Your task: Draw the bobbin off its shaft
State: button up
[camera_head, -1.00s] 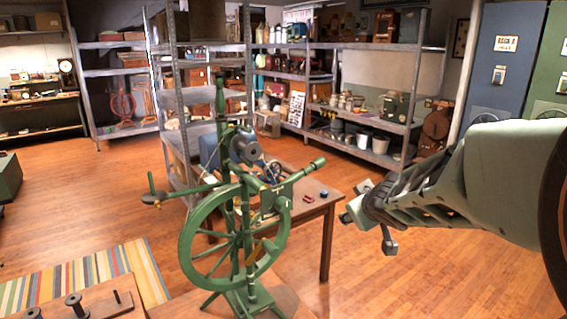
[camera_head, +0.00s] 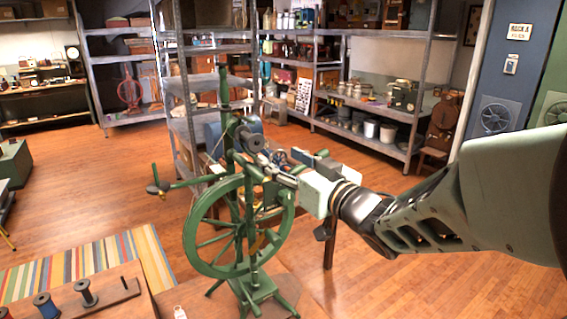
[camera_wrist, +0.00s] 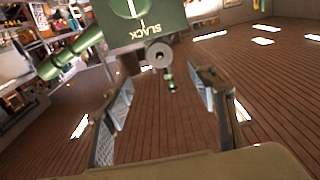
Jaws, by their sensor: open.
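The green spinning wheel (camera_head: 235,225) stands upright at centre in the head view. The grey bobbin (camera_head: 250,140) sits near its top, by the upright post. My gripper (camera_head: 285,166) reaches in from the right, just right of and below the bobbin, apart from it. In the wrist view my gripper (camera_wrist: 165,92) is open and empty. Beyond its fingers shows a grey round end with a hole (camera_wrist: 160,54), below a green block marked SLACK (camera_wrist: 140,20); I cannot tell whether it is the bobbin. My gripper hides part of the wheel's right side in the head view.
A green handle (camera_wrist: 72,58) sticks out left of the block in the wrist view. A wooden rack (camera_head: 110,298) with several spools lies at front left. A small table stands behind the wheel, partly hidden. Metal shelves (camera_head: 365,108) line the back; open floor lies left.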

aim_at(257, 144)
jog(key=shift+b+x, duration=0.7)
jog(key=shift+x, duration=4.55)
jog(key=c, duration=0.9)
jog(key=shift+o, duration=0.2)
jog(key=p+v, duration=0.1)
jog(key=v, duration=1.1)
jog(key=shift+s+d, duration=0.25)
jog(key=shift+s, duration=0.1)
jog(key=shift+r, duration=0.1)
